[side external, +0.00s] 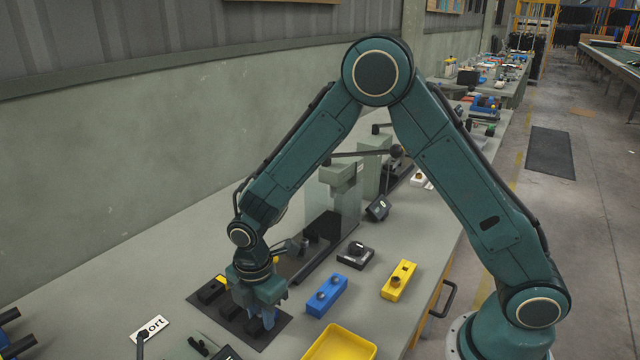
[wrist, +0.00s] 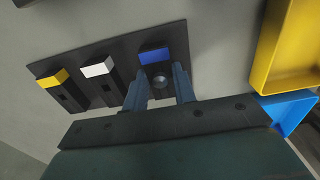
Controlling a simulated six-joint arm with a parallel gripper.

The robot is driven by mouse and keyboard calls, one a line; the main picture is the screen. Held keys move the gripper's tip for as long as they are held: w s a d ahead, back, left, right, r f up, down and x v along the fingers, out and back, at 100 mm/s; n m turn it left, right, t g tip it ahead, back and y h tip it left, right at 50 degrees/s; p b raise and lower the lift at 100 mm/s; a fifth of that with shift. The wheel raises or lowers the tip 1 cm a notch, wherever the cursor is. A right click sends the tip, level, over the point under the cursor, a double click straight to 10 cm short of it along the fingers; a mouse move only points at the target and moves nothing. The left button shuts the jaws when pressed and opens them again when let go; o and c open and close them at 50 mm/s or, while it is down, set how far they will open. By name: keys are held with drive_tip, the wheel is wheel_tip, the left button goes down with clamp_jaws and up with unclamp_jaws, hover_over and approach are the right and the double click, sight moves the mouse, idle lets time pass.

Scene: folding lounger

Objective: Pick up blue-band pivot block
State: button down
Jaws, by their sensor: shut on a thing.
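The blue-band pivot block (wrist: 151,58) is a black block with a blue stripe on its end and a round grey feature. It is at the right of a row on a dark mat (wrist: 125,38) in the wrist view. My gripper (wrist: 160,84) has one finger on each side of it and is shut on it. In the side external view my gripper (side external: 260,318) points down at the mat's right part, hiding most of the block. I cannot tell whether the block is clear of the mat.
A white-band block (wrist: 97,67) and a yellow-band block (wrist: 52,78) stand left of it. A blue fixture (side external: 327,296) and a yellow fixture (side external: 399,281) lie on the bench.

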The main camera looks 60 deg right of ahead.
drive_tip(key=shift+r, duration=0.2)
drive_tip(key=shift+r, duration=2.8)
